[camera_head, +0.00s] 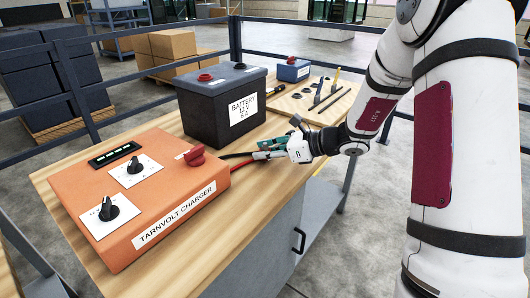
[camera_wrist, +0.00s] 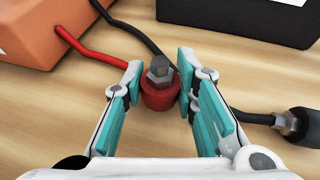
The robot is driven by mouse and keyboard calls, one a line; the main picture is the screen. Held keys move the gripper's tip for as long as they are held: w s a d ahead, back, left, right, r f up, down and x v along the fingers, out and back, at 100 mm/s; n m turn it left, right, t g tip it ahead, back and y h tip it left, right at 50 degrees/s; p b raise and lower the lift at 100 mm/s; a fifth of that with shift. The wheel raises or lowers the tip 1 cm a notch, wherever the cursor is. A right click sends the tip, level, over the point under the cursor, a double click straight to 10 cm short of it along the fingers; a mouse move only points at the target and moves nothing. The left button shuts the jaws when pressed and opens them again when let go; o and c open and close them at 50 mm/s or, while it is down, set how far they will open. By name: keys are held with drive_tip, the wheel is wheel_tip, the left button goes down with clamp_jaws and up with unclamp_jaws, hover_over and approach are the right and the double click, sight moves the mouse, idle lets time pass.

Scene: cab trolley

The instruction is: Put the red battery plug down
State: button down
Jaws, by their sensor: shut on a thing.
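The red battery plug (camera_wrist: 160,95), a red collar with a grey faceted top, sits between the teal fingers of my gripper (camera_wrist: 161,88) in the wrist view. My gripper is shut on it. In the head view my gripper (camera_head: 272,149) is low over the wooden bench top, between the charger and the bench's right edge; the fingers largely hide the plug there. I cannot tell whether the plug touches the bench. A red cable (camera_wrist: 88,47) runs from the orange charger (camera_head: 140,195) towards the plug and passes behind the left finger.
The dark battery (camera_head: 222,105) stands behind my gripper, with a red terminal on top. A black plug (camera_wrist: 296,125) lies to the right in the wrist view. A wooden tool board (camera_head: 300,100) and small blue box (camera_head: 294,70) are farther back.

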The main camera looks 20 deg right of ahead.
drive_tip(key=shift+f, duration=0.15)
drive_tip(key=c, duration=1.3)
unclamp_jaws()
